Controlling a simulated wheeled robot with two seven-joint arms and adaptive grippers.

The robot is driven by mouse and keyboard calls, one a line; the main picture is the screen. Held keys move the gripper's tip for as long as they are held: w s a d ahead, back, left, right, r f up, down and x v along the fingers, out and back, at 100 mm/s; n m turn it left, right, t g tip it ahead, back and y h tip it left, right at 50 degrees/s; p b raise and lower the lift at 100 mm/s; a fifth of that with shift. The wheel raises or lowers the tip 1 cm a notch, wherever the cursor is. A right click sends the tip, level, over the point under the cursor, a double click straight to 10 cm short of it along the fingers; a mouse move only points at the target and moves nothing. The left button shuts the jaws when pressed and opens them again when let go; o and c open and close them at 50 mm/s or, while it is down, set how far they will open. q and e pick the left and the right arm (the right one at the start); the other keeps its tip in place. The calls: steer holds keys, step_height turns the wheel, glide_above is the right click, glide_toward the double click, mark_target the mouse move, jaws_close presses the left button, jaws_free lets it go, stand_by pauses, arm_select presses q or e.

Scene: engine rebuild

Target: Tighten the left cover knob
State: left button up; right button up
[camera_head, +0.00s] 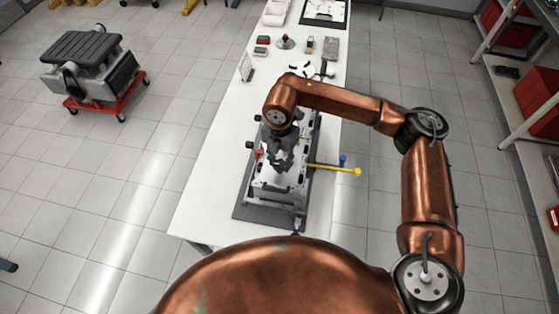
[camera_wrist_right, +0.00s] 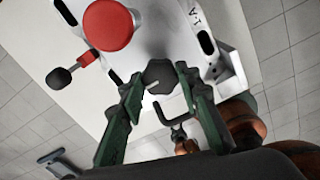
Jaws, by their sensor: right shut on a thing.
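The engine (camera_head: 268,184) lies on a dark mat on the white bench, and its pale cover (camera_wrist_right: 165,35) fills the upper part of the right wrist view. A dark faceted knob (camera_wrist_right: 158,76) with a pale line mark sits at the cover's edge. My right gripper (camera_wrist_right: 160,84) has its green fingers on both sides of this knob and is shut on it. In the head view my right gripper (camera_head: 281,160) is over the engine's middle and hides the knob. My left gripper is in neither view.
A red round cap (camera_wrist_right: 108,25) and a black-knobbed lever (camera_wrist_right: 60,78) stand close beside the right gripper. A yellow-ended rod (camera_head: 340,169) sticks out right of the engine. Small parts (camera_head: 285,42) lie farther along the bench (camera_head: 205,180). Its left strip is clear.

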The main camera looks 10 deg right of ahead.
mark_target(280, 164)
stand_by(0.4)
steer(key=o, duration=1.2)
steer(key=shift+c, duration=0.2)
steer(key=shift+r, duration=0.15)
step_height(280, 164, up, 12)
